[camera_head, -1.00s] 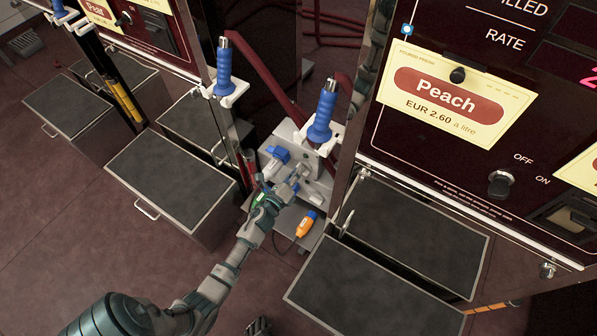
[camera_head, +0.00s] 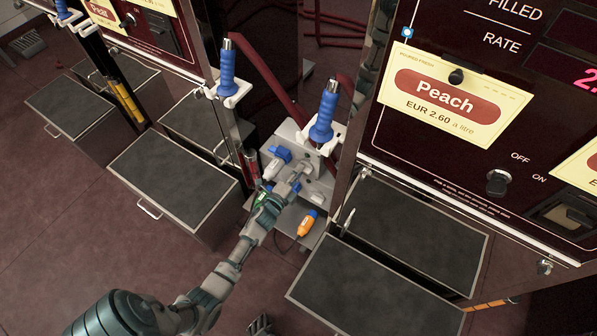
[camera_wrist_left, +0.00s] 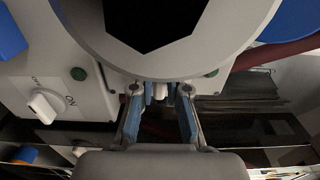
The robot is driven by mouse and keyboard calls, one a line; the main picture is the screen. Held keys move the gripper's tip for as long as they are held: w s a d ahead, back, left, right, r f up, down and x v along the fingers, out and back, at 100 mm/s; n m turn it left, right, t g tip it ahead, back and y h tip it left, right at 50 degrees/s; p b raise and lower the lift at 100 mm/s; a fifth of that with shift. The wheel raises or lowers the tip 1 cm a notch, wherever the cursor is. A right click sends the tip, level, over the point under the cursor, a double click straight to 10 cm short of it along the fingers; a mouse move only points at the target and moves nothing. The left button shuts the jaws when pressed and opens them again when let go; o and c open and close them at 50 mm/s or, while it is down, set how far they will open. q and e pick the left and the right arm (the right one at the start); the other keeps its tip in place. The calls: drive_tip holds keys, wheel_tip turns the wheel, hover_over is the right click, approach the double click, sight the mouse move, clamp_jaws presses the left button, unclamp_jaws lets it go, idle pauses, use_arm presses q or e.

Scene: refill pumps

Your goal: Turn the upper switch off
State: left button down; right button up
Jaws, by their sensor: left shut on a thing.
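A grey-white box (camera_head: 312,178) stands between the two dispensers in the head view, with a blue part (camera_head: 280,153) on its upper left. My left gripper (camera_head: 296,176) is at its front face and hides part of it. In the left wrist view a white rotary switch (camera_wrist_left: 45,105) marked ON is left of the fingers, and a second white knob (camera_wrist_left: 79,150) is below it. My left gripper (camera_wrist_left: 159,105) is shut on a small pale part below a round grey body; I cannot tell whether it is a switch. A dark part at the head view's bottom edge may be my right gripper.
Two blue-handled nozzles (camera_head: 227,70) (camera_head: 326,112) hang above. An orange part (camera_head: 307,223) lies below the box. Dark-topped drawers (camera_head: 175,175) (camera_head: 365,290) stand on both sides. The Peach dispenser (camera_head: 445,95) is at right. Floor is clear at lower left.

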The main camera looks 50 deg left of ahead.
use_arm(q)
drive_tip(key=shift+s+a+f, duration=0.1)
drive_tip(key=shift+a+f, duration=0.1)
drive_tip(key=shift+a, duration=0.05)
drive_tip(key=c, duration=1.3)
unclamp_jaws()
drive_tip(key=shift+o, duration=0.7)
drive_tip(key=v, duration=1.2)
